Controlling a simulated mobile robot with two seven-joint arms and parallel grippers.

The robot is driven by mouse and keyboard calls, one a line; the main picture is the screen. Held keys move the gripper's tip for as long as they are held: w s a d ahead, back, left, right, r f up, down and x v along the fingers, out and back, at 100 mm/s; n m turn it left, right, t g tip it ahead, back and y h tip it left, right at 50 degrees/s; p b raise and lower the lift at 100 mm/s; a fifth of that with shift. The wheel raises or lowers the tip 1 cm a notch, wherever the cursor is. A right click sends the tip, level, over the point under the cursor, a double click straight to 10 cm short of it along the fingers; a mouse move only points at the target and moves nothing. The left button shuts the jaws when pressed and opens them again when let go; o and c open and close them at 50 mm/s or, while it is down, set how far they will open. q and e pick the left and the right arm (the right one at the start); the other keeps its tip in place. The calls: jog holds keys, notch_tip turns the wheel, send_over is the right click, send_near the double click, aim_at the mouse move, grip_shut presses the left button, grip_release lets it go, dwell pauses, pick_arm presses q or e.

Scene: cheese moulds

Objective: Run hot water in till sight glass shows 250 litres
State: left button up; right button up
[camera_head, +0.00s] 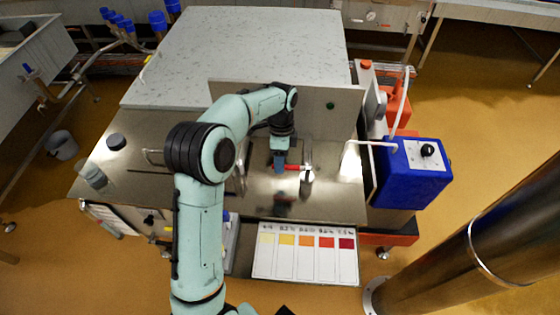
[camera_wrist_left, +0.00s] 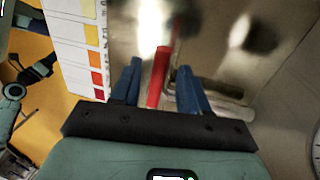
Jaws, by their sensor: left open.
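A red lever handle (camera_head: 291,167) sits on the steel top of the vat unit, beside a short metal fitting (camera_head: 307,173). In the left wrist view, the red handle (camera_wrist_left: 157,80) lies between the two blue fingers of my left gripper (camera_wrist_left: 160,64). The fingers stand apart on either side of it, and I see a gap on the right; I cannot tell whether either finger touches it. In the head view my left gripper (camera_head: 280,164) points down at the handle from above. I cannot make out a sight glass, a litre reading or running water. My right gripper is not in view.
A colour chart (camera_head: 304,266) lies at the front edge. A blue pump box (camera_head: 414,172) with a black knob and white hoses stands right. A large pale speckled slab (camera_head: 240,55) lies behind an upright panel. Part of a white dial (camera_wrist_left: 312,150) shows in the left wrist view.

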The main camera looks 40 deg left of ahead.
pick_arm(q)
jog(key=shift+s+f, duration=0.1)
jog(key=shift+f, duration=0.1)
grip_shut()
